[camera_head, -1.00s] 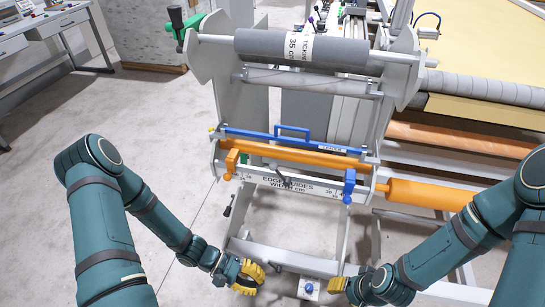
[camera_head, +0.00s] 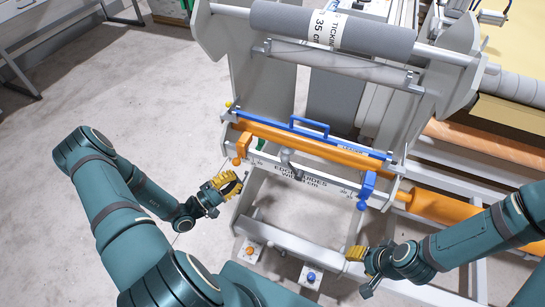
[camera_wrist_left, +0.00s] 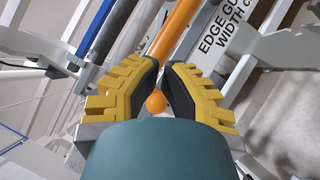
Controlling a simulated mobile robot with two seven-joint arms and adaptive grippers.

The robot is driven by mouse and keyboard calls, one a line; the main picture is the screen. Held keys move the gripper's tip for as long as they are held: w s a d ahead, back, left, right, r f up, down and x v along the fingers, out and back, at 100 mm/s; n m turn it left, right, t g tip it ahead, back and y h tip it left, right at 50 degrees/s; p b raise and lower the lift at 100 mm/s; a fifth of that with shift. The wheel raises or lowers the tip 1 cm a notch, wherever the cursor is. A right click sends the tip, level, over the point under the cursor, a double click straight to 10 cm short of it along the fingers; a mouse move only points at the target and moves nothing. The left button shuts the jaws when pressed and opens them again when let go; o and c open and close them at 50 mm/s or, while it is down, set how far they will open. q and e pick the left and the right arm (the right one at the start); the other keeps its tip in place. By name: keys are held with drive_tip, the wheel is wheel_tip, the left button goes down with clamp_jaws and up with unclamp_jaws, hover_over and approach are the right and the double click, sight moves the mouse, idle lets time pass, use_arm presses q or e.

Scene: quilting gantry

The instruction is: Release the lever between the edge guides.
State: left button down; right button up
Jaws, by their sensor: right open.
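The lever (camera_head: 290,163), a dark grey handle, stands at the middle of the edge-guide bar (camera_head: 310,182), between the orange edge guide (camera_head: 242,146) and the blue edge guide (camera_head: 367,185). My left gripper (camera_head: 233,184) is below and left of the orange guide in the head view, apart from the lever. In the left wrist view its yellow fingers have a narrow gap at the tips, and an orange knob (camera_wrist_left: 155,102) shows between them. Whether they touch it is unclear. My right gripper (camera_head: 358,270) is open and empty, low and right of the lever, below the blue guide.
An orange roller (camera_head: 310,146) and a blue bar with a handle (camera_head: 310,132) run just behind the guide bar. A grey fabric roll (camera_head: 385,38) is above. A low crossbar (camera_head: 290,240) and two pedal-like boxes (camera_head: 311,276) are below.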

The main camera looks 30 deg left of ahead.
sight(291, 167)
use_arm(q)
drive_tip(key=shift+w, duration=0.1)
drive_tip(key=x, duration=0.4)
drive_tip(key=s+d+b+x, duration=0.1)
drive_tip(key=x, duration=0.3)
drive_tip(key=d+r+x, duration=0.1)
drive_tip(key=x, duration=0.3)
drive_tip(key=shift+w+d, duration=0.1)
drive_tip(key=shift+d, duration=0.25)
use_arm(e)
drive_tip(key=shift+w+f, duration=0.2)
drive_tip(key=shift+f, duration=0.45)
use_arm(q)
drive_tip(key=shift+r, duration=0.1)
use_arm(e)
drive_tip(key=shift+r, duration=0.1)
use_arm(q)
drive_tip(key=shift+d+r+m+g+p, duration=0.15)
drive_tip(key=shift+r+m+g+p, duration=0.3)
drive_tip(key=shift+m, duration=0.35)
use_arm(e)
drive_tip(key=shift+s+d+r, duration=0.1)
drive_tip(key=shift+d+r, duration=0.3)
drive_tip(key=shift+d, duration=0.45)
